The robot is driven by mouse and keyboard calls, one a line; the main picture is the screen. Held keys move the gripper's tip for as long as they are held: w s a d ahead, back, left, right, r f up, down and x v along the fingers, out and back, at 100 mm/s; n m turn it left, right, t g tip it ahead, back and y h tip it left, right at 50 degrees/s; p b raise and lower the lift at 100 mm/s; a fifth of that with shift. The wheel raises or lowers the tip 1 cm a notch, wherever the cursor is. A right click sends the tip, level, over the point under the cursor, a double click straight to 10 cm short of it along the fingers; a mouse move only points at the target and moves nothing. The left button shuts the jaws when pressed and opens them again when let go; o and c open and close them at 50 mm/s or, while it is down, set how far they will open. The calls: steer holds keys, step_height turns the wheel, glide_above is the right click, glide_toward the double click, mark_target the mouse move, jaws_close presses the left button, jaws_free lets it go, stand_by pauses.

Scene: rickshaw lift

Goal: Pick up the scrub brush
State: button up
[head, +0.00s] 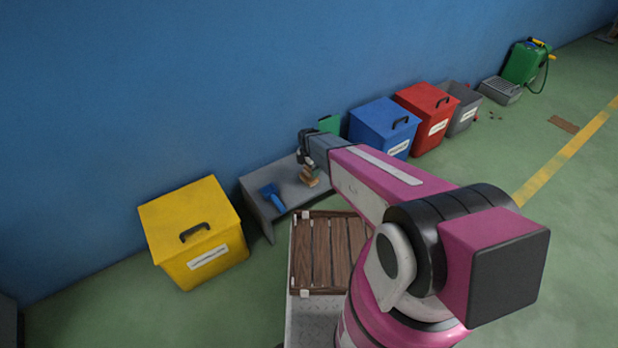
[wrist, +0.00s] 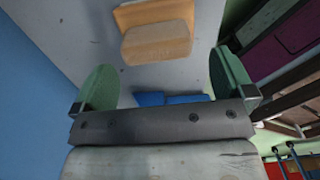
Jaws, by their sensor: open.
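The scrub brush looks like a tan, wood-coloured block in two parts. It lies on the grey bench (head: 254,204) against the blue wall, just below my gripper (head: 306,163) in the head view. In the wrist view the scrub brush (wrist: 157,42) is ahead of my gripper (wrist: 162,75), sideways between the lines of the two green finger pads. The fingers are wide apart and nothing is held between them. The brush appears apart from both pads. The exact height gap to the brush is hard to tell.
A blue tool (head: 272,195) lies on the bench left of the brush; blue also shows near my palm in the wrist view (wrist: 172,98). A yellow bin (head: 195,235) stands left, blue (head: 384,127) and red (head: 426,108) bins right. A slatted wooden surface (head: 325,255) is in front.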

mark_target(309, 170)
steer(key=f, duration=0.5)
steer(key=shift+w+d, duration=0.2)
steer(key=shift+w, duration=0.15)
steer(key=shift+r, duration=0.1)
steer(key=c, duration=1)
steer(key=shift+r, duration=0.75)
step_height(309, 170, up, 2)
steer(key=shift+r, duration=0.25)
steer(key=s+r, duration=0.2)
steer(key=s, duration=0.1)
steer(key=s+a+r, duration=0.1)
steer(key=s+r, duration=0.1)
steer(key=s, duration=0.2)
steer(key=s+a+r, duration=0.1)
steer(key=s+r, duration=0.2)
steer(key=s, duration=0.1)
steer(key=shift+s+a, duration=0.2)
steer(key=shift+a, duration=0.05)
